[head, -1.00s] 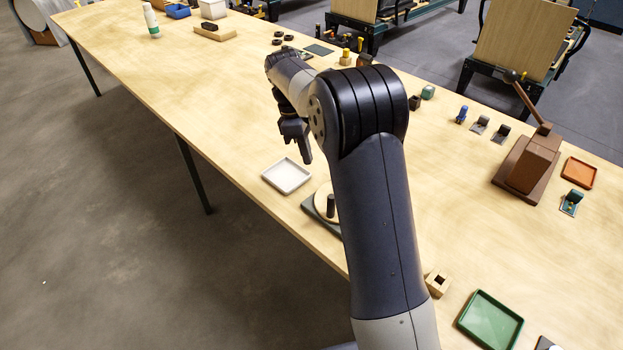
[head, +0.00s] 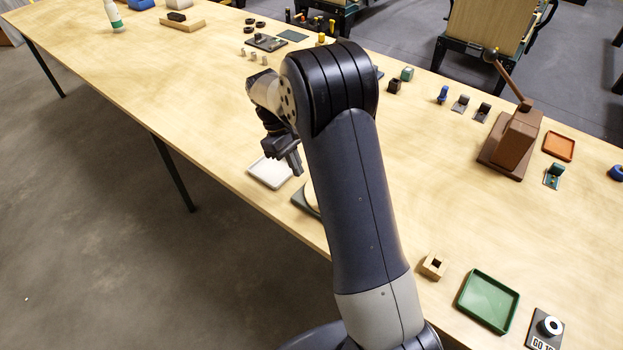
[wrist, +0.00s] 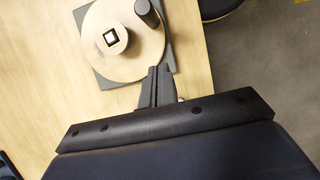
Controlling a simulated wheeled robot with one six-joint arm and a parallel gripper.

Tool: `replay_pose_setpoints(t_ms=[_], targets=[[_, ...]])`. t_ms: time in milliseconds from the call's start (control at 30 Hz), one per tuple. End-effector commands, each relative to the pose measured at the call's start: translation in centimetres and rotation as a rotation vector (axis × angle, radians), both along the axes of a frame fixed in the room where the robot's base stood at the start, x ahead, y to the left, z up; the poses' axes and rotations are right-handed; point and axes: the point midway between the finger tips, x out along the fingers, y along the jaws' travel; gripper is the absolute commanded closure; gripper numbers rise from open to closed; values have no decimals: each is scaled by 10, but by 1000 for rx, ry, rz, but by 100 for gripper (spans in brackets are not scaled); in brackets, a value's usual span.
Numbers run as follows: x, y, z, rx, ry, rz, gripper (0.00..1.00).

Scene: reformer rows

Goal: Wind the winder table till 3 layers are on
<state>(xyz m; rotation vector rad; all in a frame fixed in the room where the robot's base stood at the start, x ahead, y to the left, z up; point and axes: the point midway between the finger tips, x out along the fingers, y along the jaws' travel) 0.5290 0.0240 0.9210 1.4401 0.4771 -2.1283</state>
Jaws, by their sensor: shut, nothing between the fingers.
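The winder table shows in the wrist view as a round pale wooden disc (wrist: 108,60) on a grey base plate (wrist: 88,72). A wooden hub (wrist: 112,38) with a square dark hole stands on the disc. A dark upright handle (wrist: 147,12) stands near the disc's edge. My gripper (wrist: 158,70) is shut and empty, its fingertips just short of the disc's edge, below the handle in the picture. In the head view my gripper (head: 296,168) hangs over the bench beside the winder, whose base (head: 304,204) is mostly hidden behind my arm.
A white tray (head: 270,173) lies at the bench's near edge beside the winder. A small wooden block with a hole (head: 434,267), a green tray (head: 488,301) and a brown lever press (head: 512,145) are to the right.

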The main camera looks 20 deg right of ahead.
Motion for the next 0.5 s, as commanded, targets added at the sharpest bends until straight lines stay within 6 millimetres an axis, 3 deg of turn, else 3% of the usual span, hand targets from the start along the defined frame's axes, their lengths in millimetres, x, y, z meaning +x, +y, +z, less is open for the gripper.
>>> replay_pose_setpoints(t_ms=[100,500], targets=[[-9,-7,-25,-1,6,-1,100],[-38,-29,-23,1,0,0,100]])
